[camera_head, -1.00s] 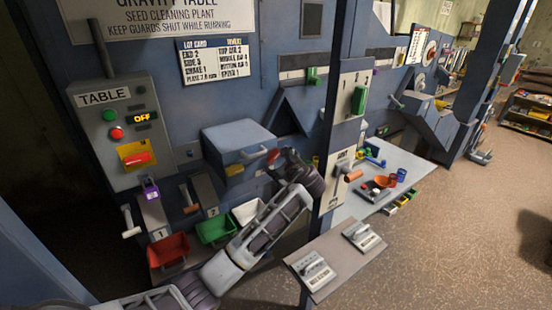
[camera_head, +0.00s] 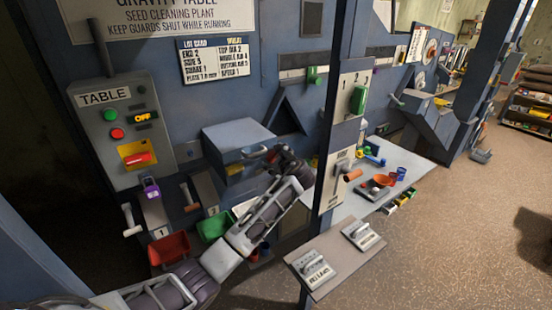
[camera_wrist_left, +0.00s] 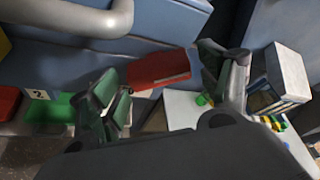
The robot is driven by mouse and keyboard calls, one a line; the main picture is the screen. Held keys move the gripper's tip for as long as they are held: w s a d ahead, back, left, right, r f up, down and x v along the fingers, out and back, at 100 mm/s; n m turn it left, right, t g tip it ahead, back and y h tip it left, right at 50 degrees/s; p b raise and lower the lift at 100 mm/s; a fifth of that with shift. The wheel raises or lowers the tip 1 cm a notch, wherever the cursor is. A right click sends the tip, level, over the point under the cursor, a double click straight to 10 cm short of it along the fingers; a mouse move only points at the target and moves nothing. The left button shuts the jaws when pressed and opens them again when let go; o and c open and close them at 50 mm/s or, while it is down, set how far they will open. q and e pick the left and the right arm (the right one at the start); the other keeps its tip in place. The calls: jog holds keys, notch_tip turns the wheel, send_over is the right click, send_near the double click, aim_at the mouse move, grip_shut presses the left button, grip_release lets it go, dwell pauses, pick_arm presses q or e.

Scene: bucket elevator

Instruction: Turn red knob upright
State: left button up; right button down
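The red knob (camera_head: 137,158) is a bar handle on a yellow plate (camera_head: 132,150), low on the grey TABLE panel (camera_head: 108,128). It lies nearly level, tilted slightly. My left gripper (camera_head: 272,158) is well to the right of it, by the grey-blue box and its handle. In the left wrist view, the two green-padded fingers (camera_wrist_left: 160,85) stand wide apart with nothing held between them. A red block-like thing (camera_wrist_left: 158,68) shows beyond the gap; I cannot tell what it is. My right gripper is not in view.
The grey-blue box (camera_head: 237,138) juts from the wall between panel and gripper. Red (camera_head: 168,248) and green (camera_head: 214,226) bins sit below, near white-handled and orange-handled levers. A dark post (camera_head: 333,120) stands right of the gripper. A purple padlock-like piece (camera_head: 150,187) hangs under the panel.

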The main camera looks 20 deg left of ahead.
pick_arm(q)
jog(key=c, duration=0.9)
